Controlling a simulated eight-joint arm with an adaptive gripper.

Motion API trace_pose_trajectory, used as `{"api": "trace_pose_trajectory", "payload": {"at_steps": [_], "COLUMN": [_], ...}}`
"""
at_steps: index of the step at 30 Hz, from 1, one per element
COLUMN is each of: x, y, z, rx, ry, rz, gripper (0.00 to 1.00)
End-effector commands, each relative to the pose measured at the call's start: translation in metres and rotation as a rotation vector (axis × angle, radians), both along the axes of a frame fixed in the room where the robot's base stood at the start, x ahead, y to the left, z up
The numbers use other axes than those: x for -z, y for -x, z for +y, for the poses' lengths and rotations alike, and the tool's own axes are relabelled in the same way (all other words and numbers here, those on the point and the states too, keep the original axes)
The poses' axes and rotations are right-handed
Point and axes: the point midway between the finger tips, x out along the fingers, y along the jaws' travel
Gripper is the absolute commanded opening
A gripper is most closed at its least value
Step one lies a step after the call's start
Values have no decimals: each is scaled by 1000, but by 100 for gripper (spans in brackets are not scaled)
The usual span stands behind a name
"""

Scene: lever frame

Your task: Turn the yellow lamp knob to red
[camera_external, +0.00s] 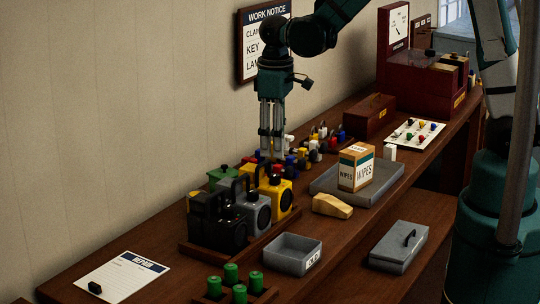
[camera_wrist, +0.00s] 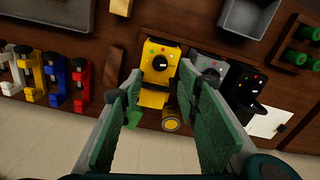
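The yellow lamp (camera_external: 274,192) stands in a row with a grey lamp (camera_external: 247,206) and a black lamp (camera_external: 216,222). In the wrist view the yellow lamp (camera_wrist: 159,92) lies between my fingers. Its round black knob (camera_wrist: 160,62) has a pale mark, with small coloured dots around it. Which dot the mark points to is too small to tell. My gripper (camera_external: 271,155) points down above the lamp row, near the yellow lamp. In the wrist view my gripper (camera_wrist: 162,78) is open, its green pads wide apart with nothing held. The fingertips look apart from the knob.
Several coloured clamp-like items (camera_wrist: 55,72) lie left of the yellow lamp in the wrist view. A grey tray (camera_external: 325,184) with a wipes box (camera_external: 355,168), a yellow wedge (camera_external: 332,205) and a small grey bin (camera_external: 292,254) stand nearby. The wall is close behind.

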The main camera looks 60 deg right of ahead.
Motion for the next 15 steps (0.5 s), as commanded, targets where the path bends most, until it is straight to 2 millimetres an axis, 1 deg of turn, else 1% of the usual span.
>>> {"api": "trace_pose_trajectory", "payload": {"at_steps": [8,15], "x": [2,14], "y": [0,-1], "z": [0,0], "rx": [0,0], "ry": [0,0], "rz": [0,0], "gripper": [33,33]}}
